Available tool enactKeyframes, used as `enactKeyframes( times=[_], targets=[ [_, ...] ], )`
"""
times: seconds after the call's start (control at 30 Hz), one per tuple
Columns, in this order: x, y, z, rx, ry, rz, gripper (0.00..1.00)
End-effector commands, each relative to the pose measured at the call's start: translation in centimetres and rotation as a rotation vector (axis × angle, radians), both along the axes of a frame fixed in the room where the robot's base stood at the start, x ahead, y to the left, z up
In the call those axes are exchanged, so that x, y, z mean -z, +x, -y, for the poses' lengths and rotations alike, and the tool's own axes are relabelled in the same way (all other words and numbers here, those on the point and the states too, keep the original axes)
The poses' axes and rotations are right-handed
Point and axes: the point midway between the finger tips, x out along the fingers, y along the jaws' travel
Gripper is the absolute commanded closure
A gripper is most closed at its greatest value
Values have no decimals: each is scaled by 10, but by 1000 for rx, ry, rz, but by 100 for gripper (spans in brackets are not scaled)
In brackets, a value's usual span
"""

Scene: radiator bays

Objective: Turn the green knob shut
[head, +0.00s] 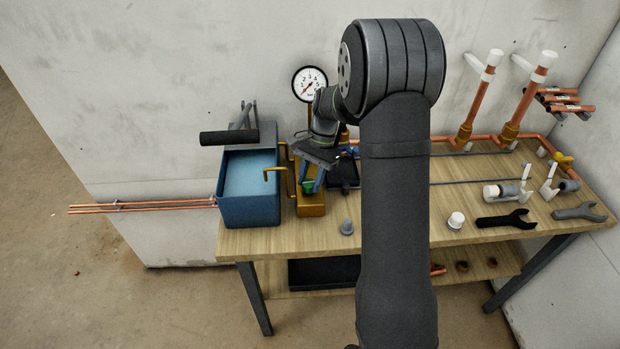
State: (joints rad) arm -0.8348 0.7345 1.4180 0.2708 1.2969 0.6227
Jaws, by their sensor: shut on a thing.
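The green knob (308,186) shows as a small green patch low on a brass-coloured block (310,208) on the workbench. My gripper (313,178) points down over the block, with its fingers at the knob, and it is shut on the knob. The fingers and wrist cover most of the knob, so its turn angle cannot be told. My arm comes in from the right and hides part of the bench behind it.
A blue water tank (249,208) with a black-handled pump lever (229,138) stands close left. A pressure gauge (310,83) rises behind. Wrenches (507,219) and pipe fittings lie on the right.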

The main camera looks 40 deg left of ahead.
Motion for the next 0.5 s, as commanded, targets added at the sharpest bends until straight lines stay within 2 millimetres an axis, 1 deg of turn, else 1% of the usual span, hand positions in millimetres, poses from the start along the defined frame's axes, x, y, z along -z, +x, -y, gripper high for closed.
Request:
enactKeyframes(
  times=[0.2, 0.5],
  targets=[
    [0, 0, 0, 81, 1, 2, 89],
    [0, 1, 1, 115, 1, 2, 89]
  ],
)
